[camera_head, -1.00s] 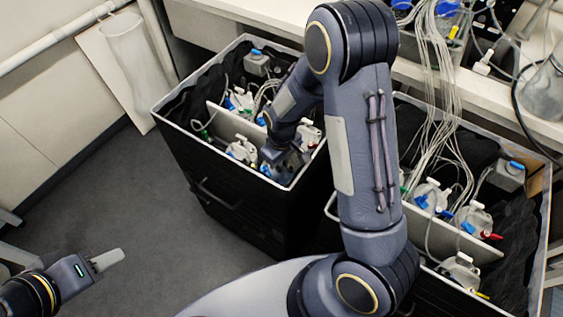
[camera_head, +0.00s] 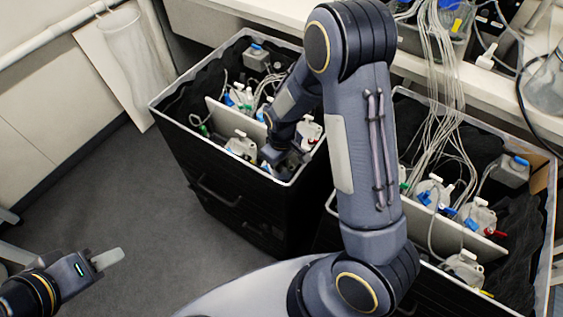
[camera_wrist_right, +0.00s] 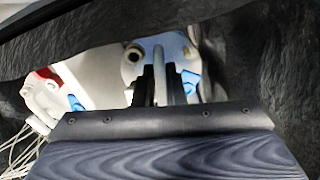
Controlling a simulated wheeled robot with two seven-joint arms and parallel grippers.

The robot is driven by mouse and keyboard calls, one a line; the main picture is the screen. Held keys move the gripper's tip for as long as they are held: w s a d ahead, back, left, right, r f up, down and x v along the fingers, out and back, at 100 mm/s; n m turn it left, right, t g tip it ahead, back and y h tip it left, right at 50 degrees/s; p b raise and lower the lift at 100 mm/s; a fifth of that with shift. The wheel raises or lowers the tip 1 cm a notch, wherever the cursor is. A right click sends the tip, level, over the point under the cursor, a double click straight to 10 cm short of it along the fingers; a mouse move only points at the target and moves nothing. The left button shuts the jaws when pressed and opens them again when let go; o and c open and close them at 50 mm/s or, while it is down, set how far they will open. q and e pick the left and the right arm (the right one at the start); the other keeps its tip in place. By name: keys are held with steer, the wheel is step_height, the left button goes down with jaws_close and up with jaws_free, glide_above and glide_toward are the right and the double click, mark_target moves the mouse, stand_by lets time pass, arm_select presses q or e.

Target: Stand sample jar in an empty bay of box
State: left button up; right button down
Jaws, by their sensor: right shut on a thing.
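The box (camera_head: 160,110) is the left black bin with a pale rim and a white divider; several white-capped jars stand in it. My right gripper (camera_head: 283,156) reaches down inside its near right corner, its fingertips partly hidden by my arm. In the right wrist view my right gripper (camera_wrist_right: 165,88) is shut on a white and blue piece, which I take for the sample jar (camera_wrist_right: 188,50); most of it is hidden. Whether the jar rests on the box floor cannot be seen. My left gripper (camera_head: 108,260) is over the floor at the lower left, away from the box.
A second black bin (camera_head: 545,215) with jars and many tubes stands at the right. A white bench (camera_head: 480,85) runs behind.

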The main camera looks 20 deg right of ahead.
steer(key=shift+s+f+b, duration=0.1)
steer(key=shift+f+b, duration=0.4)
steer(key=shift+f, duration=0.15)
steer(key=c, duration=1.5)
jaws_free()
steer(key=shift+s, duration=0.1)
steer(key=shift+o, duration=0.5)
steer(key=shift+f, duration=0.15)
steer(key=shift+r+p, duration=0.5)
steer(key=shift+r, duration=0.15)
step_height(320, 180, up, 8)
steer(key=p, duration=0.6)
steer(key=shift+r, duration=0.15)
steer(key=shift+w, duration=0.2)
